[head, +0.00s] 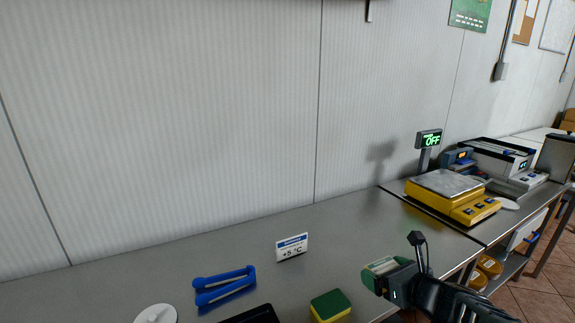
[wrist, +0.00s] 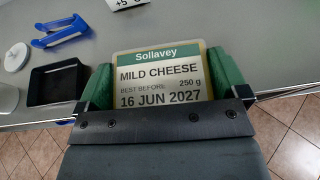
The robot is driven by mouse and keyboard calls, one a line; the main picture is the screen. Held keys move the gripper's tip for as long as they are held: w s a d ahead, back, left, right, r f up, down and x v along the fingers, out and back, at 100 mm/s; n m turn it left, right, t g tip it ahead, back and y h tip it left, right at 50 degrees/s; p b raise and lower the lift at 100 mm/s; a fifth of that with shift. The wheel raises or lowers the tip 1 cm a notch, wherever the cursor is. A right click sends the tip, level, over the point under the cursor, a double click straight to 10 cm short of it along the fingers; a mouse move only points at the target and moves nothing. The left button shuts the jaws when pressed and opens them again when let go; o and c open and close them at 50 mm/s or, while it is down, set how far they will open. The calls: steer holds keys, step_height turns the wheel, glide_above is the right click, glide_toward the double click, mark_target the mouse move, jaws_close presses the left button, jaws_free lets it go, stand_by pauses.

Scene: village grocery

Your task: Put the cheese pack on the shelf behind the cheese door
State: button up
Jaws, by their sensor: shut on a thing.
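The cheese pack (wrist: 160,78) has a yellowish edge and a label reading "Sollavey MILD CHEESE". In the wrist view it sits between the two green fingers of my gripper (wrist: 164,88), which is shut on it. In the head view my gripper (head: 383,273) is at the lower right, over or near the front edge of the steel counter, and the pack is mostly hidden by the fingers there. The cheese door and its shelf are not in view.
On the steel counter (head: 340,230) are blue tongs (head: 225,285), a +5 °C sign (head: 291,247), a green and yellow sponge (head: 330,306), a black tray (wrist: 57,84) and a white disc (head: 156,314). A yellow scale (head: 452,198) stands right. A pale wall (head: 200,120) rises behind.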

steer(key=shift+m+h, duration=0.6)
steer(key=shift+h, duration=0.1)
steer(key=w+a+f, duration=0.2)
steer(key=w+a+f+p, duration=0.1)
steer(key=w+a+f, duration=0.1)
steer(key=w+f, duration=0.1)
steer(key=w+a+f+p, duration=0.1)
steer(key=w+a+f, duration=0.2)
steer(key=shift+w+f, duration=0.1)
steer(key=shift+f, duration=0.05)
steer(key=shift+a, duration=0.3)
